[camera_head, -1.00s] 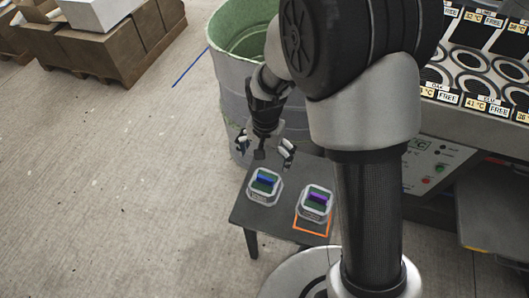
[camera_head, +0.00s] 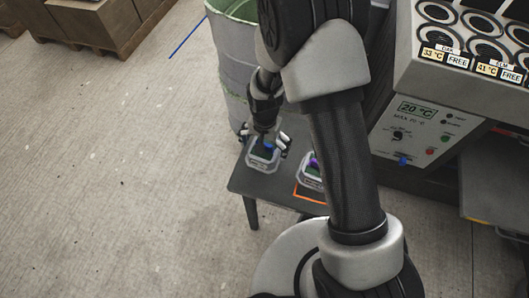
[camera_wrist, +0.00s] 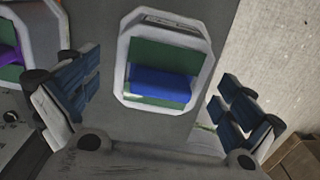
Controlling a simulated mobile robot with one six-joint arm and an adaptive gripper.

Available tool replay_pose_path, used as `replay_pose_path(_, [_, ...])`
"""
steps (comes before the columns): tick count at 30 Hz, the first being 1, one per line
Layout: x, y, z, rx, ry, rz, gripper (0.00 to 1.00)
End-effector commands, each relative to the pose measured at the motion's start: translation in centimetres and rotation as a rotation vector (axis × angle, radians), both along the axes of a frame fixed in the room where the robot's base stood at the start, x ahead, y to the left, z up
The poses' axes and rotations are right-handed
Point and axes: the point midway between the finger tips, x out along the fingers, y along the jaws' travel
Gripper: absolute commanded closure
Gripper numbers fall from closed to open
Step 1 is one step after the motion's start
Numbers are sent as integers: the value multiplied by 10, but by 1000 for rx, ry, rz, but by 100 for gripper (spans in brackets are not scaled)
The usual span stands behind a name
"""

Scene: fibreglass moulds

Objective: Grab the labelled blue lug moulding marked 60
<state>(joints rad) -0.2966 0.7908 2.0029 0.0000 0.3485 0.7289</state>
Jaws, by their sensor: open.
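The blue lug moulding (camera_wrist: 160,84) sits in a green-lined, grey-white mould (camera_wrist: 122,70) on the small dark table (camera_head: 247,184). In the head view the blue moulding (camera_head: 268,146) is partly covered by my gripper (camera_head: 264,136). My gripper is open just above this mould. In the wrist view its fingers (camera_wrist: 160,112) stand apart on either side of the blue moulding, with nothing between the pads. The number 60 cannot be read. A purple moulding (camera_wrist: 10,56) in a similar mould (camera_head: 309,181) stands to the right in the head view, partly hidden by my arm.
An orange outline (camera_head: 307,196) marks the table beside the purple moulding's mould. A large green-lined drum (camera_head: 232,70) stands close behind the table. A control panel (camera_head: 415,128) is at the right. Boxes on a pallet (camera_head: 100,40) stand at the back left; the floor at left is clear.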

Motion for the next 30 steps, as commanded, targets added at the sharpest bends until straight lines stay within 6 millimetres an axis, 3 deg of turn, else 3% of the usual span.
replay_pose_path(4, [-1,1,-26,0,1,0,0])
replay_pose_path(12, [0,1,-30,0,-1,0,0])
replay_pose_path(30, [0,1,-30,0,-1,0,40])
